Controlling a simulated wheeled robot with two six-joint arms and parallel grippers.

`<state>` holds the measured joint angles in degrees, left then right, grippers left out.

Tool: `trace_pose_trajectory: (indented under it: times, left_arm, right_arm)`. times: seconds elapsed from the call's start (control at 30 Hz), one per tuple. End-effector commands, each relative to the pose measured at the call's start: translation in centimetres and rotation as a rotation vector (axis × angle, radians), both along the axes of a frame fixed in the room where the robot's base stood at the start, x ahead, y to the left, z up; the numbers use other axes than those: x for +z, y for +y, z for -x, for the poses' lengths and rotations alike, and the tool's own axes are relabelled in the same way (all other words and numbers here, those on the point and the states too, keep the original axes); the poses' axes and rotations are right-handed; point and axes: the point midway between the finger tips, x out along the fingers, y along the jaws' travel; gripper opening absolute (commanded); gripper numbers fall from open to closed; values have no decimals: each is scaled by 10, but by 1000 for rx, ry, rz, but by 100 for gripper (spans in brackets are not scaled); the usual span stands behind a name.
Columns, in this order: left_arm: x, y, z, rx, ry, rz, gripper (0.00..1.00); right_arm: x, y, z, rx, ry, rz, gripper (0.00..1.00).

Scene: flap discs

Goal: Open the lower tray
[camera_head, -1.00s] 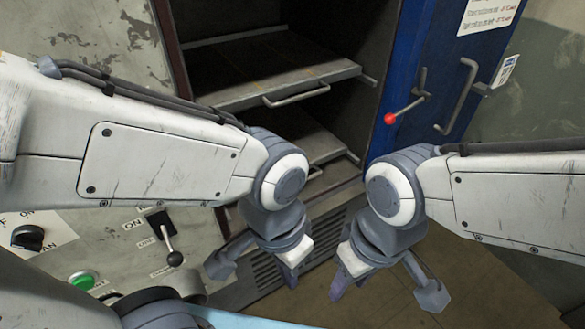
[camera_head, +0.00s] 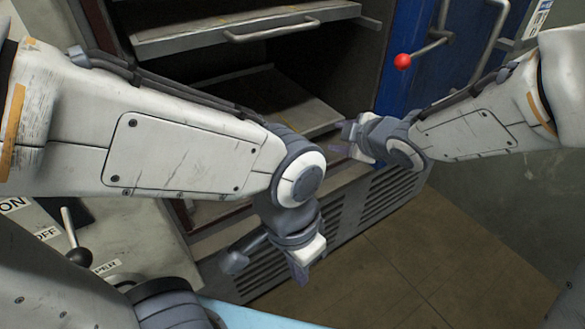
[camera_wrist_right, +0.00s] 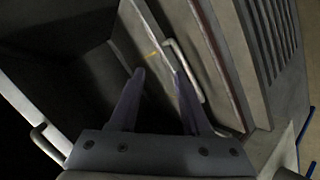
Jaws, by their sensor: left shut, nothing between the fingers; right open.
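The lower tray (camera_head: 262,100) is a dark grey slab inside the cabinet, below the upper tray. Its light front edge and bar handle (camera_wrist_right: 190,80) show in the right wrist view. My right gripper (camera_head: 345,140) is at the tray's front edge and hides the handle in the head view. In the wrist view its fingers (camera_wrist_right: 159,74) are spread and empty; the right finger overlaps the handle, and I cannot tell whether they touch. My left gripper (camera_head: 300,272) is shut and empty, pointing down in front of the cabinet's lower vents.
The upper tray (camera_head: 190,38) with its bar handle (camera_head: 272,32) sits above. The open blue door (camera_head: 405,95) has a red-knobbed lever (camera_head: 402,61) close above my right arm. A control panel with a black-knobbed lever (camera_head: 80,256) is at lower left. The floor (camera_head: 430,255) is clear.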

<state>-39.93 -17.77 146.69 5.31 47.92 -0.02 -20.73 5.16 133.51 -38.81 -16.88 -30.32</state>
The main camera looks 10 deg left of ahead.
Motion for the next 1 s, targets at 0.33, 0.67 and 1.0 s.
trace_pose_trajectory:
  times: [0.33, 0.67, 1.0]
  left_arm:
    - [-123, 0, 0, 0, 0, 0, 0]
    - [-141, 0, 0, 0, -1, 1, 0]
    - [-153, 0, 0, 0, -1, 1, 0]
  right_arm:
    - [-100, 36, -22, 602, -474, -21, 47]
    - [-113, 47, -11, 762, -590, -66, 47]
    - [-125, 103, -33, 762, -589, -67, 47]
